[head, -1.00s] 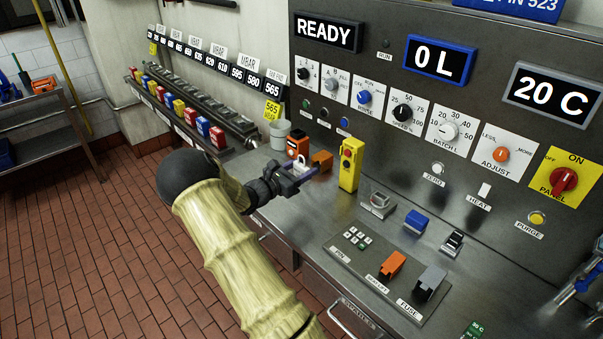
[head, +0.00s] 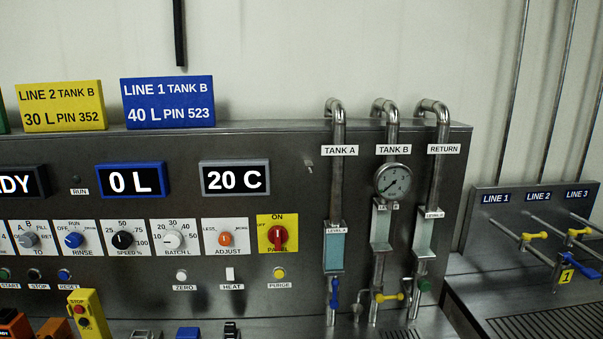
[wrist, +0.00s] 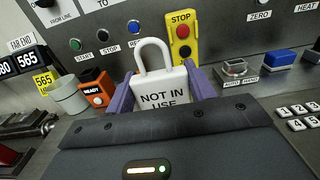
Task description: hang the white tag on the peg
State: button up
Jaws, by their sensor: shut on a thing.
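The white tag (wrist: 163,92) reads "NOT IN USE" and has a white loop at its top. In the wrist view it stands upright between the purple fingers of my gripper (wrist: 161,88), which is shut on it. My gripper's dark body hides the tag's lower part. A small peg-like fitting (head: 308,164) sticks out of the steel panel, left of the TANK A pipe, in the head view. It is too small to make out its shape, and nothing is seen hanging on it. My gripper is not in the head view.
Beyond the tag are a yellow STOP box (wrist: 183,36), an orange READY block (wrist: 96,88) and a grey cup (wrist: 68,94). The TANK A pipe (head: 338,165) and a gauge (head: 393,181) stand right of the peg-like fitting. The panel around that fitting is bare.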

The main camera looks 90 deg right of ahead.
jog(key=w+a+f+n+t+y+p, duration=0.15)
jog(key=a+n+t+y+p, duration=0.7)
jog(key=a, duration=1.15)
jog(key=s+a+f+n+t+y+p, duration=0.2)
jog(key=s+a+n+t+y+p, duration=0.2)
jog(key=a+p, duration=0.1)
jog(key=s+a+f+n+t+y+p, duration=0.2)
jog(key=s+a+n+t+y+p, duration=0.2)
jog(key=a, duration=0.4)
jog(key=shift+a+n+y+p, duration=0.2)
jog(key=shift+n+y+p, duration=0.15)
jog(key=shift+y+p, duration=0.65)
jog(key=shift+h, duration=0.25)
